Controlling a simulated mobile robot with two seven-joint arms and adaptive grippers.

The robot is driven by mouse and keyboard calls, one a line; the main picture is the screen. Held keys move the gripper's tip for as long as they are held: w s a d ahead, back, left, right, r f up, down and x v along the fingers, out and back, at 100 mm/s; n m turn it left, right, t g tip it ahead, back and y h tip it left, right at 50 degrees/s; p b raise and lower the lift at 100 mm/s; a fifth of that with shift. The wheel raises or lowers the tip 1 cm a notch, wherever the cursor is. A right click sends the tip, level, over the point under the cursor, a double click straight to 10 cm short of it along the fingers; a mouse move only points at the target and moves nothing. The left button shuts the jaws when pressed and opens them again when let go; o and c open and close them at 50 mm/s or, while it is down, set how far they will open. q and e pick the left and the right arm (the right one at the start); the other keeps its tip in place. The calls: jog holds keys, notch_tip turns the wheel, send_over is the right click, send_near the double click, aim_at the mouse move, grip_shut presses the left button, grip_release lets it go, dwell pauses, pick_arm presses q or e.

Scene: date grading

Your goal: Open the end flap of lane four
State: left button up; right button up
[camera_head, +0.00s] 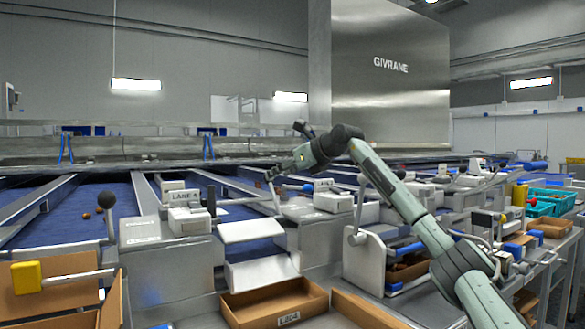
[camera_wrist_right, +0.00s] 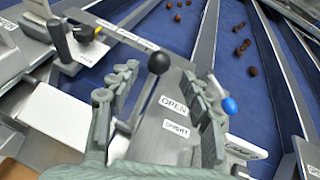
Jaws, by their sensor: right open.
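The lane four sign (camera_head: 184,197) stands on a grey housing at the left of the head view. Right of it is a pale, sloping end flap (camera_head: 252,232) above a cardboard box (camera_head: 275,305). A lever (camera_head: 277,200) rises at the flap's right side. My right gripper (camera_head: 271,175) is at the lever's top. In the wrist view, the lever's black ball knob (camera_wrist_right: 158,62) shows between the open fingers of my right gripper (camera_wrist_right: 163,80), with no clear contact. A plate marked OPEN (camera_wrist_right: 173,104) lies beside it. My left gripper is out of view.
A neighbouring lever with a black knob (camera_head: 106,200) stands on the left. A blue knob (camera_wrist_right: 229,106) is just beyond the right finger. Blue lanes carry a few dates (camera_wrist_right: 252,70). Teal crates (camera_head: 548,200) stand at the right.

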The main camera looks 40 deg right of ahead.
jog(key=v, duration=0.6)
jog(key=shift+f, duration=0.1)
dwell(0.4)
